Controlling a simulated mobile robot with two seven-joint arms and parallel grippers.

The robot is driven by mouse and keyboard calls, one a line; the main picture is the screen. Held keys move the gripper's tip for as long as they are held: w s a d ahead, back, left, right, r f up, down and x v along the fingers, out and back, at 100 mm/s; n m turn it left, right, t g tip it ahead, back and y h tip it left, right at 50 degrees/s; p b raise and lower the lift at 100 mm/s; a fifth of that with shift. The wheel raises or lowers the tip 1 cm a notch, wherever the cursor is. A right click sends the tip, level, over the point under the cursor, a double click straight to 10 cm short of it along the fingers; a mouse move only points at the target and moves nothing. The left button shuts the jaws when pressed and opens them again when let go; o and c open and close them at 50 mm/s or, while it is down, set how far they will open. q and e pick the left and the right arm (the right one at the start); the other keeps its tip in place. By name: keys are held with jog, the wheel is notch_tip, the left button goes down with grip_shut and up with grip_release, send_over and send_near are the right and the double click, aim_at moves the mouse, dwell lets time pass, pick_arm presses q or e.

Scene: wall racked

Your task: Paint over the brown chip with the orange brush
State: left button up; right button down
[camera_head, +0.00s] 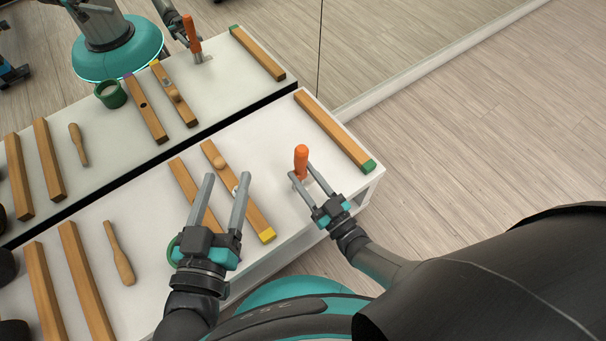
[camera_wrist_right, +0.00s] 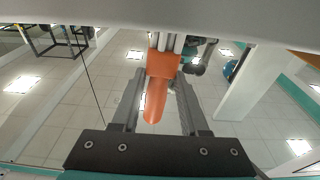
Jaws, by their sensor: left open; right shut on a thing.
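An orange brush (camera_head: 301,158) stands upright, handle up, between the fingers of my right gripper (camera_head: 302,172), which is shut on it. The right wrist view shows the orange handle (camera_wrist_right: 156,98) between the two fingers. My left gripper (camera_head: 227,178) is open and empty over two wooden bars, left of the brush. One bar has a yellow end (camera_head: 265,235) and a wooden knob (camera_head: 219,162) on it; the other bar (camera_head: 186,178) is partly covered by my left gripper. A dark brown spot, perhaps the brown chip, shows only in the mirror (camera_head: 143,105).
A mirror behind the white table (camera_head: 265,170) repeats the scene. A green-ended bar (camera_head: 335,130) lies at the right edge. A wooden pin-like tool (camera_head: 119,253) and two plain bars (camera_head: 85,275) lie at left. A green pot is mostly hidden behind my left gripper.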

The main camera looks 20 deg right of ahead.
jog(key=shift+s+d+r, duration=0.1)
jog(key=shift+s, duration=0.05)
jog(key=shift+d, duration=0.1)
jog(key=shift+w+d+r, duration=0.1)
jog(key=shift+w+d, duration=0.5)
jog(key=shift+d, duration=0.4)
jog(key=shift+w+d+r, duration=0.1)
jog(key=shift+w+d, duration=0.5)
jog(key=shift+d, duration=0.35)
jog(key=shift+w+d, duration=0.25)
jog(key=shift+d, duration=0.2)
jog(key=shift+w+d, duration=0.2)
jog(key=shift+d, duration=0.25)
